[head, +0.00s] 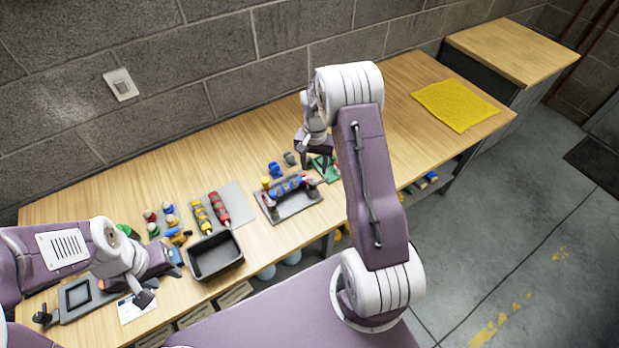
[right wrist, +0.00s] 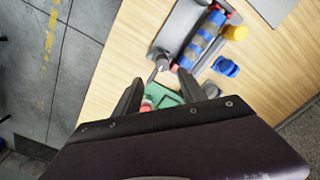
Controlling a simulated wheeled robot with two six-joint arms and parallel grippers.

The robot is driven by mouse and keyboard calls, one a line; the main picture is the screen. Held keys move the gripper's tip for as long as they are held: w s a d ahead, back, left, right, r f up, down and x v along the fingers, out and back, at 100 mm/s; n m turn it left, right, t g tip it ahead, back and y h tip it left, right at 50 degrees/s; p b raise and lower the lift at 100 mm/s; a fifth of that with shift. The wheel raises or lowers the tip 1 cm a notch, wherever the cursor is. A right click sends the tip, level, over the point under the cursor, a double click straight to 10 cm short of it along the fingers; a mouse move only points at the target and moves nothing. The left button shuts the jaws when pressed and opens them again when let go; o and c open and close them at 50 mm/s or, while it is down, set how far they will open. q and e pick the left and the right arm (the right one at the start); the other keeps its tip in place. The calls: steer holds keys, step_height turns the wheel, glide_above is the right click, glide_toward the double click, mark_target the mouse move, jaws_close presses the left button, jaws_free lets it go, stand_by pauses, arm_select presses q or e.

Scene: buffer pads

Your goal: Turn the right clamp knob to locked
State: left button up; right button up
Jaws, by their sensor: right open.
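A grey fixture (head: 290,207) stands near the table's front edge, holding a blue cylinder (head: 287,187) with red at its ends. The fixture (right wrist: 178,29) and blue cylinder (right wrist: 200,42) also show in the right wrist view. My left gripper (head: 160,283) is open at the table's left.
A blue part (head: 275,170) and a dark grey knob (head: 290,158) lie behind the fixture. A black bin (head: 216,271), red and yellow bottles and several small coloured parts are to its left. A yellow cloth (head: 455,104) lies at the right, with bare table around it.

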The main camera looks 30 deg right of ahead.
mark_target(313, 182)
steer(key=f, duration=0.2)
steer(key=f+p, duration=0.1)
steer(key=f, duration=0.4)
steer(key=shift+w+a+f, duration=0.15)
steer(key=shift+w+f, duration=0.15)
steer(key=shift+f, duration=0.1)
steer(key=shift+s+f, duration=0.1)
steer(key=shift+f, duration=0.25)
steer(key=shift+c, duration=0.3)
jaws_close()
